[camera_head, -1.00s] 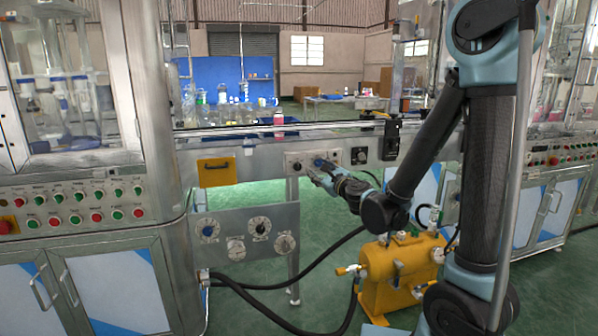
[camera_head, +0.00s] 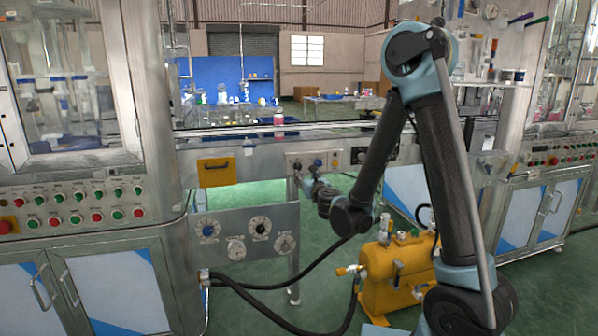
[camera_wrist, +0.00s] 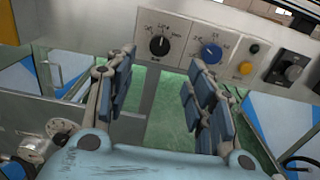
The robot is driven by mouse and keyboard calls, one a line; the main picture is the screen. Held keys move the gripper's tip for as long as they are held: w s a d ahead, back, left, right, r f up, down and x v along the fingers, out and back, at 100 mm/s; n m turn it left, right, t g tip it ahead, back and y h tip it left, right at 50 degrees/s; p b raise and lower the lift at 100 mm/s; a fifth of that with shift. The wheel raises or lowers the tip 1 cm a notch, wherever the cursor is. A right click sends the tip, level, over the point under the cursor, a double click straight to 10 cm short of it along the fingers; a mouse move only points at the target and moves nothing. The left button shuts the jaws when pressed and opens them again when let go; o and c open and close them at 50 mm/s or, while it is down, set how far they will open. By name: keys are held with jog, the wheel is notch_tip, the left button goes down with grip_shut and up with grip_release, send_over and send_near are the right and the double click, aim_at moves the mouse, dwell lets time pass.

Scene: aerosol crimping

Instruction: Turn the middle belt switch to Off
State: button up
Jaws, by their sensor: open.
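A metal control panel (camera_wrist: 185,30) at the top of the wrist view carries a black rotary knob (camera_wrist: 158,46) and a blue rotary knob (camera_wrist: 211,53). The black knob's white mark points roughly up. I cannot read the labels or tell which knob is the middle belt switch. The same panel (camera_head: 308,154) shows under the conveyor rail in the head view. My gripper (camera_wrist: 162,62) is open and empty, just below and in front of the panel. The black knob lies between the fingertip directions, the blue knob above the right finger. Neither knob is visibly touched.
A yellow button (camera_wrist: 246,68) and a black switch box (camera_wrist: 290,67) are right of the knobs. A lower panel with several dials (camera_head: 245,228) stands at left.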

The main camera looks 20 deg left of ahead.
aim_at(298, 167)
jog(key=x, duration=1)
jog(key=shift+w+a, duration=0.15)
jog(key=shift+w, duration=0.2)
jog(key=shift+c, duration=0.5)
